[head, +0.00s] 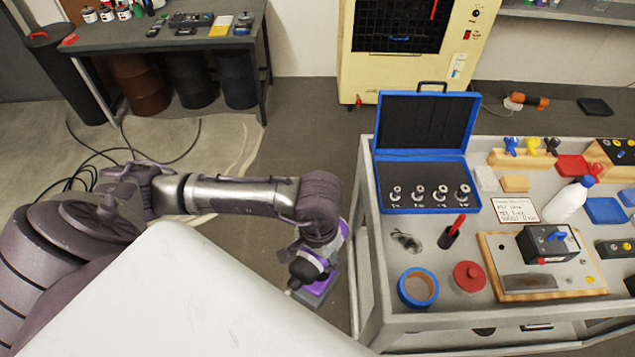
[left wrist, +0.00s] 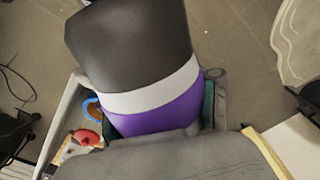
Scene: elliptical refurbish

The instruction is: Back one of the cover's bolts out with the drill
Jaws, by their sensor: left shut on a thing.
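My left gripper (head: 320,258) is at the left side of the grey cart and is shut on a purple, white and black tool, which looks like the drill (head: 318,287). In the left wrist view the drill (left wrist: 135,60) fills the upper middle, with a black end, a white band and a purple part. Its bit cannot be made out in either view. I cannot pick out the cover or its bolts in either view. My right gripper is not in view.
The grey cart (head: 362,255) carries an open blue case (head: 424,198) of sockets, blue tape (head: 418,287), a red round object (head: 468,277), a white bottle (head: 568,202) and a wooden board (head: 497,277) with a black box. A workbench (head: 160,40) stands at back left. Cables lie on the floor.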

